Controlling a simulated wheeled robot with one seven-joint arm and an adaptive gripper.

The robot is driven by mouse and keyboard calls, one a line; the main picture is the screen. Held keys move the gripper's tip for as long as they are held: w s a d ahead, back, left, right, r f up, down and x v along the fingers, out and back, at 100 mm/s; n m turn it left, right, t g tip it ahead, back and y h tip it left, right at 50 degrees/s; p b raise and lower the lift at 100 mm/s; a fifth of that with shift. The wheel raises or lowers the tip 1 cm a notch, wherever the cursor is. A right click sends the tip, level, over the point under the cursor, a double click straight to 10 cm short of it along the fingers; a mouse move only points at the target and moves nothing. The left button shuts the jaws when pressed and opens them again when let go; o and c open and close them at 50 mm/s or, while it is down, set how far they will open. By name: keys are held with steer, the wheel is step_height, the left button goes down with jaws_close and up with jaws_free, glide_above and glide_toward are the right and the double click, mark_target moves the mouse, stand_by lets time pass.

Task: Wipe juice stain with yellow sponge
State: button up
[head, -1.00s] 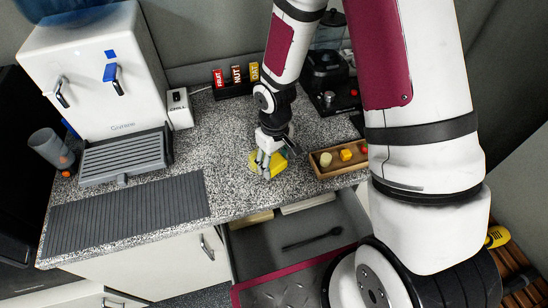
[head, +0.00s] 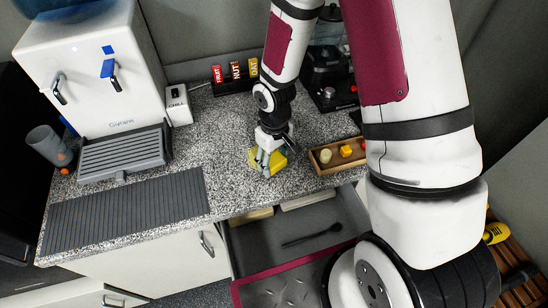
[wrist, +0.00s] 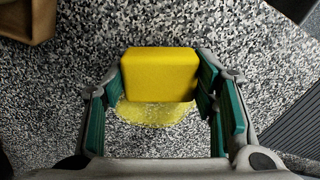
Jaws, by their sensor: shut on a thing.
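The yellow sponge (wrist: 160,75) is held between the two green-padded fingers of my gripper (wrist: 161,82) in the wrist view. In the head view the sponge (head: 278,162) shows beside my gripper (head: 266,165), low over the speckled counter near its front edge. The juice stain (wrist: 152,112) is a yellow translucent patch on the counter. It shows just below the sponge in the wrist view, and the sponge covers part of it. In the head view a bit of the stain (head: 253,157) shows left of the fingers. I cannot tell whether the sponge touches the counter.
A wooden tray (head: 322,169) with small food pieces stands close to the right. A water dispenser (head: 95,70) and a ribbed grey mat (head: 125,213) are at the left. Snack boxes (head: 236,72) stand behind. An open drawer (head: 340,217) with a dark utensil lies below the front edge.

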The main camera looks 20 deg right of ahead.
steer(key=shift+f, duration=0.55)
steer(key=shift+w, duration=0.15)
